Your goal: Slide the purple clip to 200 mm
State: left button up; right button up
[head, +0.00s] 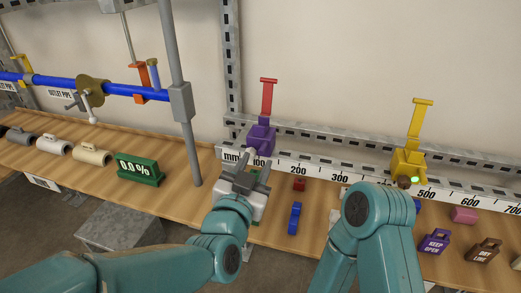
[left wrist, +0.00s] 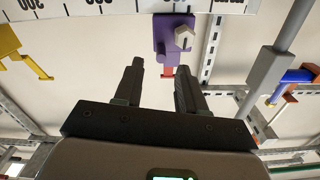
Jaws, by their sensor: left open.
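The purple clip (head: 261,138) with its upright red handle (head: 268,95) sits on the ruler rail (head: 320,172), around the 100 mark, left of the 200 mark. My left gripper (head: 244,178) is open and empty, just in front of and below the clip. In the left wrist view, upside down, the purple clip (left wrist: 174,35) is beyond the spread fingertips of the left gripper (left wrist: 158,75), with the red handle's end between them in the picture. Contact does not show. My right arm's gripper is hidden behind its own links.
A yellow clip (head: 408,162) sits on the same rail between 400 and 500. A grey post (head: 183,105) stands left of the purple clip. Small red (head: 299,184) and blue (head: 294,218) blocks lie on the bench. The rail between the two clips looks clear.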

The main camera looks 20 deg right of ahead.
aim_at(260, 155)
pick_arm(q)
jog(key=x, duration=0.5)
pick_arm(e)
jog(key=shift+r, duration=0.35)
pick_arm(q)
jog(key=shift+w, duration=0.1)
jog(key=shift+c, duration=0.3)
